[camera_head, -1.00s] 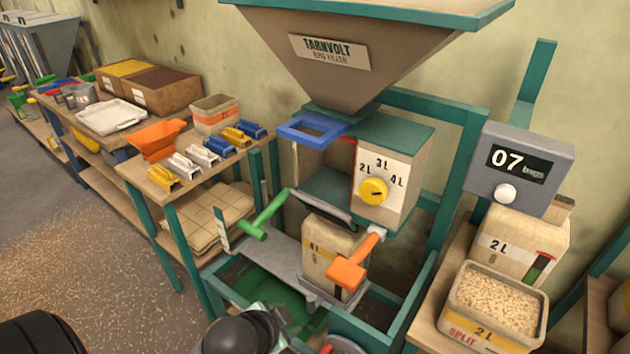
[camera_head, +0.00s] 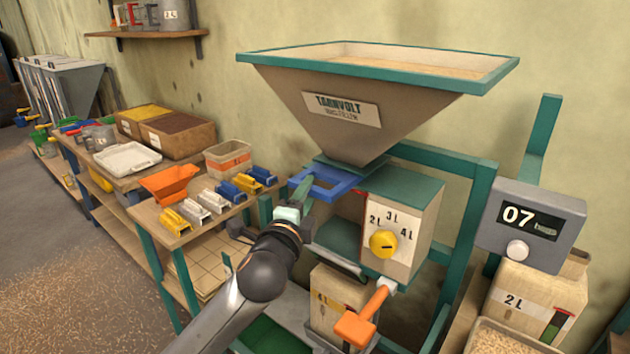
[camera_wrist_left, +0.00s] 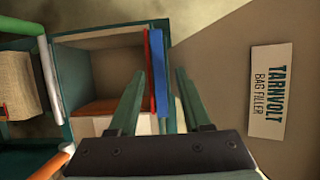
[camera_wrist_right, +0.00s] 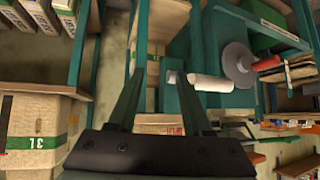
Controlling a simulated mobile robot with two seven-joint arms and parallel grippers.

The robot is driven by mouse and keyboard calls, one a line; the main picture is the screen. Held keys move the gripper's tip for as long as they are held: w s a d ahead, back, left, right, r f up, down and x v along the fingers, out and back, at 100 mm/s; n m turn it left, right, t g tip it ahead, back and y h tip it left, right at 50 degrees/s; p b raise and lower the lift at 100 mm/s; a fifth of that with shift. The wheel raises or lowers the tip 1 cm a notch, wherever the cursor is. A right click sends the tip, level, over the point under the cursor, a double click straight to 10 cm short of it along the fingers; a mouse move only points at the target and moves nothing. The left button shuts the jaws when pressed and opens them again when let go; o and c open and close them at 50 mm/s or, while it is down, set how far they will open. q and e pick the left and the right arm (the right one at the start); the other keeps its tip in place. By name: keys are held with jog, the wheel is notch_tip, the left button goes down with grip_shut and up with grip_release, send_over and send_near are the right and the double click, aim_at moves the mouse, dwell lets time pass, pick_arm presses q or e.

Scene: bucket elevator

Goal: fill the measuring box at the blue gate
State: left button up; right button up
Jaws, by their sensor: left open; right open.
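The blue gate (camera_head: 345,181) is a flat frame sticking out to the left under the hopper (camera_head: 350,112). My left gripper (camera_head: 303,188) is open at its outer end. In the left wrist view the blue edge of the gate (camera_wrist_left: 158,70) lies between the spread fingers (camera_wrist_left: 160,74); contact cannot be told. The measuring box (camera_head: 402,225) has a teal top and a cream face with a yellow dial (camera_head: 383,244) marked 2L, 3L, 4L. The left wrist view looks into its open side. My right gripper (camera_wrist_right: 158,75) is open and empty, outside the head view.
A bag (camera_head: 335,297) stands below the box, beside an orange-handled lever (camera_head: 361,318). A display (camera_head: 530,222) reading 07 is at right. The right wrist view shows a teal frame and bags close by.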

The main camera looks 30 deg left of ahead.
aim_at(338, 172)
pick_arm(q)
jog(key=x, duration=0.5)
jog(key=shift+w+a, duration=0.1)
jog(key=shift+w, duration=0.25)
grip_shut()
dwell(1.2)
